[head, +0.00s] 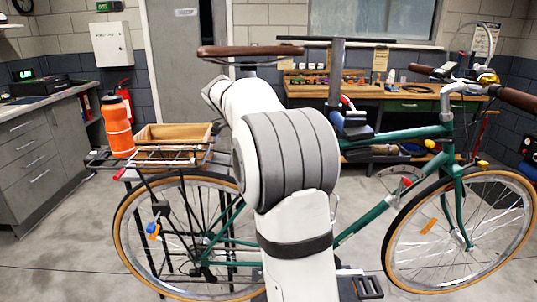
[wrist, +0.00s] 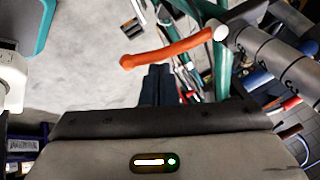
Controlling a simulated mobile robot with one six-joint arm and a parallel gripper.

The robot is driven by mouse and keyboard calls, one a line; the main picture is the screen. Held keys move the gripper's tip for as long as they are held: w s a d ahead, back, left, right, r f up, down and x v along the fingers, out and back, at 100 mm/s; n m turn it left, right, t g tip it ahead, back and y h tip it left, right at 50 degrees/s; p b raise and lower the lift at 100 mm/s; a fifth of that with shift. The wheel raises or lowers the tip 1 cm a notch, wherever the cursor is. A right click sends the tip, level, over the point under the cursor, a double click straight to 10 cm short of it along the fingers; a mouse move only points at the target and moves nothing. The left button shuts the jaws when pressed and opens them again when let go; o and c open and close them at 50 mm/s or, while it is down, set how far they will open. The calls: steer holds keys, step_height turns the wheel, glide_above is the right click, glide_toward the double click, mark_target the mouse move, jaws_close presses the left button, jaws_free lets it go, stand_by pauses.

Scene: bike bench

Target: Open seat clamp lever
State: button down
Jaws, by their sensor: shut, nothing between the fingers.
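The orange seat clamp lever (wrist: 165,54) shows in the wrist view, stretching left from a round white end (wrist: 220,33) beside a dark ringed tube (wrist: 265,50). My gripper (wrist: 157,70) is shut and empty, its dark fingertips just below the lever's middle in the picture. I cannot tell whether they touch it. In the head view, the green bicycle (head: 400,133) stands upright, with its brown saddle (head: 250,50) on the seat post. My arm hides the clamp, the lever and my gripper there.
A workbench (head: 400,92) with tools stands behind the bicycle, and a grey cabinet (head: 35,160) is at left. Green frame tubes lie close to the lever in the wrist view.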

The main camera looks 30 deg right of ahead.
steer(key=shift+w+d, duration=0.25)
step_height(320, 180, up, 8)
steer(key=s+a, duration=0.2)
steer(key=a, duration=0.1)
steer(key=shift+r, duration=0.25)
stand_by(0.4)
stand_by(0.3)
